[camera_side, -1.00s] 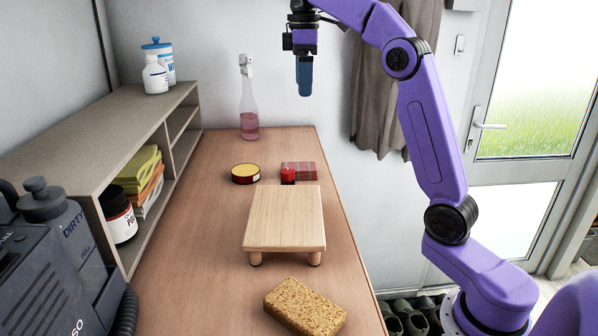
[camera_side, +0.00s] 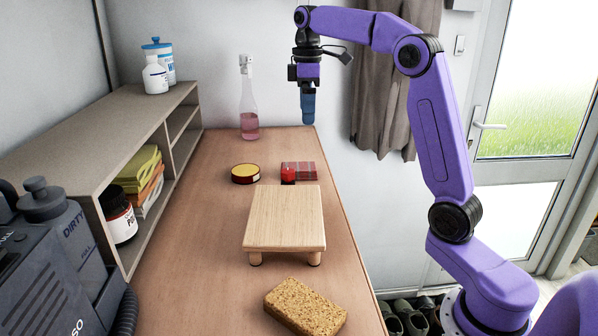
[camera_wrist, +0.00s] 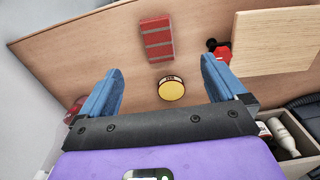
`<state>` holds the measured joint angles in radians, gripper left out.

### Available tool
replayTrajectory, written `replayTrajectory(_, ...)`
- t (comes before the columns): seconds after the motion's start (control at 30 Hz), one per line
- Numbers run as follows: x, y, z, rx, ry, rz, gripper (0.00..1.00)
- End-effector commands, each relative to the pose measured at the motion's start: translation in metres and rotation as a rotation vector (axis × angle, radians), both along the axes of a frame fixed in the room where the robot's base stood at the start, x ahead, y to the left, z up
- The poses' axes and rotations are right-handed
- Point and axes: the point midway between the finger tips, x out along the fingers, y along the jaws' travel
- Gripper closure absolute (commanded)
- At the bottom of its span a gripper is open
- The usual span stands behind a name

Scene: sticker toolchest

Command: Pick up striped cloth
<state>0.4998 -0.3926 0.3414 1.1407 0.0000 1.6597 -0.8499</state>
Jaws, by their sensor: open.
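The striped cloth (camera_side: 306,169) is a small red folded piece with pale and dark lines, lying flat on the wooden worktop behind the small stool. It shows whole in the wrist view (camera_wrist: 157,38), beyond and between my fingertips. My gripper (camera_side: 308,122) hangs pointing down above the far right end of the worktop, higher than the cloth and apart from it. Its two blue fingers (camera_wrist: 161,70) are spread wide in the wrist view, with nothing between them.
A red object (camera_side: 288,175) with a black part stands close by the cloth. A round yellow-topped tin (camera_side: 245,174) sits to its left. A wooden stool (camera_side: 285,215) and a sponge (camera_side: 305,306) are nearer. A pink bottle (camera_side: 248,105) stands at the back; a shelf (camera_side: 120,130) lines the left.

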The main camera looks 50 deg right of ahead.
Motion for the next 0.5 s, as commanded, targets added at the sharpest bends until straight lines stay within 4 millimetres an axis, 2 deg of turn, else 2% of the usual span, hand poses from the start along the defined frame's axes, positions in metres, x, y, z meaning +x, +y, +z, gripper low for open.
replayTrajectory(0.5, -0.001, 0.000, -0.086, 0.000, 0.004, 0.000, 0.02)
